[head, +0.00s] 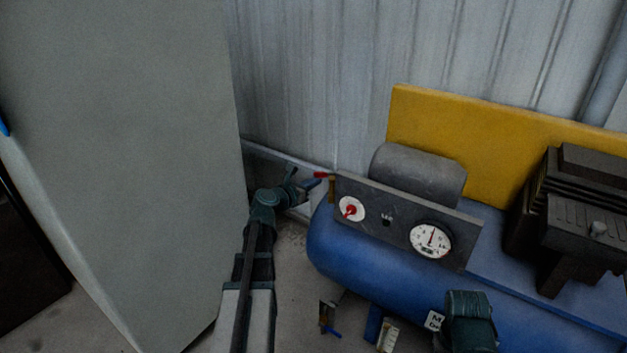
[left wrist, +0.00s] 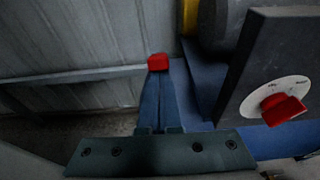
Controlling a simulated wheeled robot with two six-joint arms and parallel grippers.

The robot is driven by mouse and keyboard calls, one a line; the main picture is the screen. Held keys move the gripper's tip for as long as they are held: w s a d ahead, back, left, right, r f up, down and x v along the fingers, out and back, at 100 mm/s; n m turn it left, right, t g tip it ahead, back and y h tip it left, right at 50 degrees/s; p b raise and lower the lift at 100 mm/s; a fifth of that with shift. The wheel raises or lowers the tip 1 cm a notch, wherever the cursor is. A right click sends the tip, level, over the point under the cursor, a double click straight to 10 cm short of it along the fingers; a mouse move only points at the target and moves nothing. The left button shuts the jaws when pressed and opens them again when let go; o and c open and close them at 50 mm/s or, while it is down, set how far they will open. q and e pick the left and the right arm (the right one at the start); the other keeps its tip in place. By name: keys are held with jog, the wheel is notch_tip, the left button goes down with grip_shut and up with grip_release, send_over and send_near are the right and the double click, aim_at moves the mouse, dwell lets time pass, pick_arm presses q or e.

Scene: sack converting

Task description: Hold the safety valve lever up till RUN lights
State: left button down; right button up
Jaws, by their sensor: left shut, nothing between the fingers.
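The red safety valve lever (head: 322,175) sticks out left from the top of a brass valve (head: 332,190) at the left end of the compressor's panel. In the left wrist view the red lever end (left wrist: 159,62) shows just beyond my fingertips. My left gripper (head: 309,184) is shut and empty, its tips close beside the lever; it also shows in the left wrist view (left wrist: 158,80). I cannot tell whether they touch. No lit RUN lamp can be made out. My right gripper's fingers are not in view.
The dark panel (head: 375,198) has a red-knobbed dial (head: 350,209) and a white gauge (head: 431,241). It stands on a blue tank (head: 370,262). A grey cabinet (head: 130,150) stands close left of my left arm. A blue-handled drain valve (head: 328,322) is below the tank.

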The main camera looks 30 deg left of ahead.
pick_arm(q)
notch_tip(320, 180, down, 5)
jog(key=s+b, duration=0.2)
jog(key=b, duration=0.3)
jog(key=d+r+p+v, duration=0.1)
jog(key=p+v, duration=0.2)
jog(key=v, duration=0.7)
jog(key=shift+a, duration=0.5)
jog(key=shift+w+r, duration=0.1)
jog(key=shift+w, duration=0.05)
